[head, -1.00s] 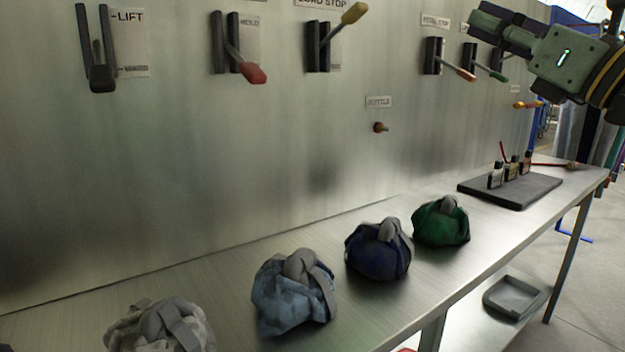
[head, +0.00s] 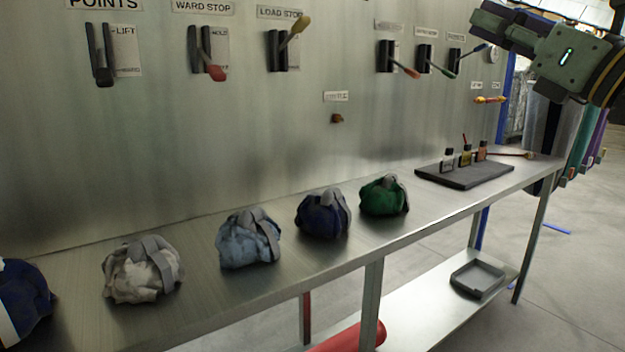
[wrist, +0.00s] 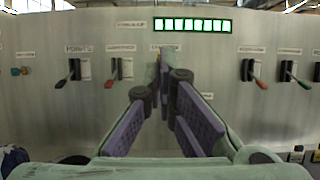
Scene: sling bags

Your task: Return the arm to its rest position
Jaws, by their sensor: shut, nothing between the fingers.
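My gripper (wrist: 163,62) is in the middle of the wrist view, its two purple-padded fingers drawn together at the tips. It is shut and empty, pointing towards the grey metal wall (wrist: 215,100) with its levers and a lit green display (wrist: 192,25). In the head view my arm (head: 565,60) is raised at the upper right, in front of the wall's right end and above the bench. It touches nothing that I can see. The fingertips are hard to make out in the head view.
A metal bench (head: 300,270) carries several sling bags, including a green one (head: 384,196) and a light blue one (head: 248,240). A dark mat (head: 465,175) holds small bottles. A grey tray (head: 477,279) is on the lower shelf. Open floor (head: 575,270) lies at right.

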